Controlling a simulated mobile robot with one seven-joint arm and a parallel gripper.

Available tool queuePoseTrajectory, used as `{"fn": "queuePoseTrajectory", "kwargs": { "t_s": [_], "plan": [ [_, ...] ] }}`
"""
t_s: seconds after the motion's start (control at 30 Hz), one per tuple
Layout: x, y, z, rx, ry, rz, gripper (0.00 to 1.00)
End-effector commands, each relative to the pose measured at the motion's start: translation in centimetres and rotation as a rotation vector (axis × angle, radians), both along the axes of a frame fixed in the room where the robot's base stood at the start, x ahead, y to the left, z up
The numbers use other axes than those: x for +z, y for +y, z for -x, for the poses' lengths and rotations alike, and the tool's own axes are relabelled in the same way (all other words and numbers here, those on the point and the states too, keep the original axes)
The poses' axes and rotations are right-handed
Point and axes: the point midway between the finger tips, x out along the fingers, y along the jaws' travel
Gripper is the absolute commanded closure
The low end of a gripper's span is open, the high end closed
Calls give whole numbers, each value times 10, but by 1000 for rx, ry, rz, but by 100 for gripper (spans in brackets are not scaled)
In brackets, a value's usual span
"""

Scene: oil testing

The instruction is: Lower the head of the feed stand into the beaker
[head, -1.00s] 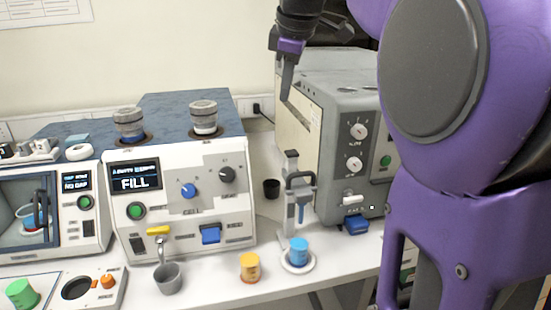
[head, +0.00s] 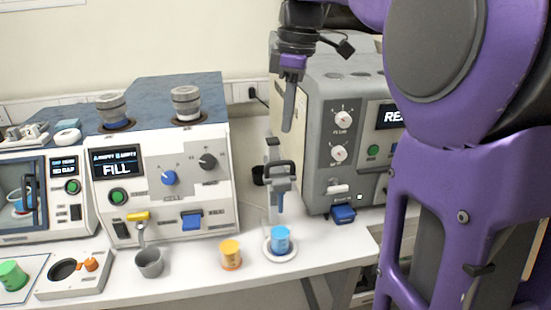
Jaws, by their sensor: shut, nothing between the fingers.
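The feed stand (head: 281,180) stands upright on the white table, in front of the grey machine. Its head, with a dark handle loop and a thin blue-grey probe pointing down, is raised above the blue beaker (head: 281,239). The beaker sits on a round white base at the foot of the stand.
A grey machine (head: 322,180) with knobs stands right behind the stand. A white machine reading FILL (head: 205,215) is on the left. A yellow-orange cup (head: 231,254) and a grey cup (head: 149,263) stand near the table's front. My purple arm covers the right side.

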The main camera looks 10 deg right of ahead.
Motion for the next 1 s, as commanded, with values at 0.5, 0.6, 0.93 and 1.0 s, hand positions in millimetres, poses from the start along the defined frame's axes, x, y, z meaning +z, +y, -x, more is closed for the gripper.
{"fn": "queuePoseTrajectory", "kwargs": {
  "t_s": [0.5,0.6,0.93,1.0],
  "plan": [
    [-32,2,-1,0,-1,0,100],
    [-46,4,-2,1,-1,0,100],
    [-70,6,-3,0,-2,1,100],
    [-70,7,-3,0,-2,1,100]
  ]
}}
